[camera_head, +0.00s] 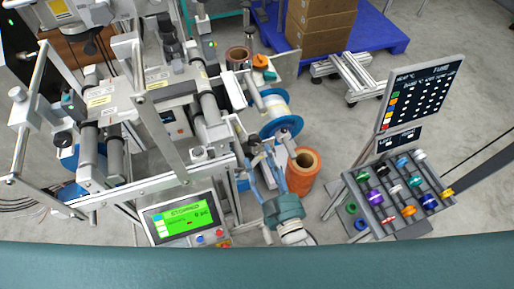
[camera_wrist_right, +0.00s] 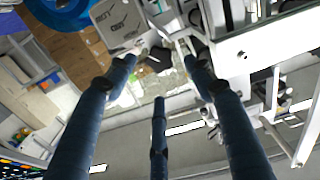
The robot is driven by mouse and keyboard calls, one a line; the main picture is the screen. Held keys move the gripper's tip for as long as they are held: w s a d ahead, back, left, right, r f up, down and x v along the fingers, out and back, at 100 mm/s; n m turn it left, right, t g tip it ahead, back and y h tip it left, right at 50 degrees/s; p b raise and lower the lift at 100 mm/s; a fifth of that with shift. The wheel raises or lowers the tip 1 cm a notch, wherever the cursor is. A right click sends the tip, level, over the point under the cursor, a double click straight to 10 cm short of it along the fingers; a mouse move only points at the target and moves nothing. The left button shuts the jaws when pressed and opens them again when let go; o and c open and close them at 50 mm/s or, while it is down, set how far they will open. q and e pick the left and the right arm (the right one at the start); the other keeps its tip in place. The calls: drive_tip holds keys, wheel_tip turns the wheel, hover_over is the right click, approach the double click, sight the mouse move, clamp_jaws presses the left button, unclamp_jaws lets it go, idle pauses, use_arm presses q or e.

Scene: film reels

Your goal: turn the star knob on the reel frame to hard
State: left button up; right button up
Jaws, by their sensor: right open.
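My right gripper (camera_head: 260,160) reaches up from the bottom centre in the head view, its blue fingers spread beside the reel frame (camera_head: 135,188). In the right wrist view the open fingers (camera_wrist_right: 161,46) have a gap between their tips, with nothing clearly held. A small dark part (camera_wrist_right: 155,63) shows beyond that gap; I cannot tell whether it is the star knob. A grey plate with dark lettering (camera_wrist_right: 118,22) lies beside the left fingertip, its words too small to read surely. The star knob's setting cannot be made out. My left gripper is not in view.
A blue-rimmed reel (camera_head: 282,113) and an orange roll (camera_head: 303,173) stand close to the right gripper. A green-screen control panel (camera_head: 183,217) is left of it. A rack of coloured spools (camera_head: 400,190) stands at right. Grey floor lies between.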

sight(255, 142)
drive_tip(key=b+x, duration=0.1)
drive_tip(key=x, duration=0.4)
drive_tip(key=shift+w+a, duration=0.1)
drive_tip(key=shift+w, duration=0.05)
drive_tip(key=c, duration=1.2)
